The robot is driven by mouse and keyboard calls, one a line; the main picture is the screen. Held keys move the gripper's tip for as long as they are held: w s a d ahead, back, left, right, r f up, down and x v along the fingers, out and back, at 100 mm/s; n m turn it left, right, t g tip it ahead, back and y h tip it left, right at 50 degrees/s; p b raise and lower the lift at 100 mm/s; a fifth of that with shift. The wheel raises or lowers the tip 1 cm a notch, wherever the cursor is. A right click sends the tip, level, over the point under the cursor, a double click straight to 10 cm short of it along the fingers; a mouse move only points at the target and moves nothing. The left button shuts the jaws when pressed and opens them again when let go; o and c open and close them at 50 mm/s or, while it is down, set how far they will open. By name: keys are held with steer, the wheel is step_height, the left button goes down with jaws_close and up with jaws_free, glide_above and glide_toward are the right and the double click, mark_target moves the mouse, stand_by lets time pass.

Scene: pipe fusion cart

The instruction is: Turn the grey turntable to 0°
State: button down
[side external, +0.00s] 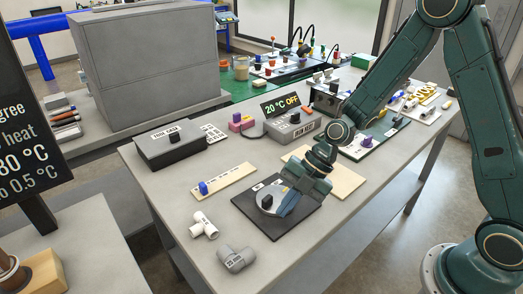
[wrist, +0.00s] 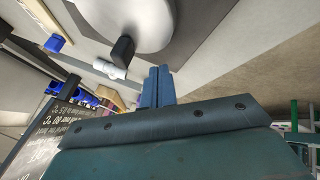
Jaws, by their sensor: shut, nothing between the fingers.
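The grey turntable (side external: 268,188) is a round disc on a black square plate (side external: 248,208) in the middle of the cart top. A black knob (side external: 267,202) stands up on it, and white marks show on the plate. In the wrist view the pale disc (wrist: 150,22) is at the top, with the black knob (wrist: 122,50) at its edge. My gripper (side external: 284,208) is over the right side of the disc and hides part of it. Its two blue fingers (wrist: 157,84) are together and empty, to the right of the knob in the wrist view. I cannot tell whether they touch the disc.
A white tee pipe (side external: 204,224) and a grey elbow (side external: 236,259) lie at the front left. A wooden strip with a blue clip (side external: 203,188) is to the left. The front right tabletop is clear.

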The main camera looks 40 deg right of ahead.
steer(key=s+d+r, duration=0.4)
steer(key=s+r, duration=0.1)
steer(key=r, duration=0.3)
steer(key=shift+s+d, duration=0.2)
steer(key=shift+d, duration=0.15)
steer(key=c, duration=2)
jaws_free()
steer(key=o, duration=0.7)
steer(key=shift+c, duration=0.2)
steer(key=shift+o, duration=1.1)
steer(key=shift+w+m, duration=0.15)
steer(key=shift+m, duration=0.15)
step_height(320, 180, up, 5)
steer(key=m+g+h, duration=0.2)
steer(key=m+h, duration=0.5)
steer(key=m, duration=1.3)
glide_above(271, 196)
steer(key=shift+a+r+m, duration=0.55)
steer(key=shift+r+m, duration=0.1)
steer(key=shift+m, duration=0.25)
steer(key=shift+f, duration=0.1)
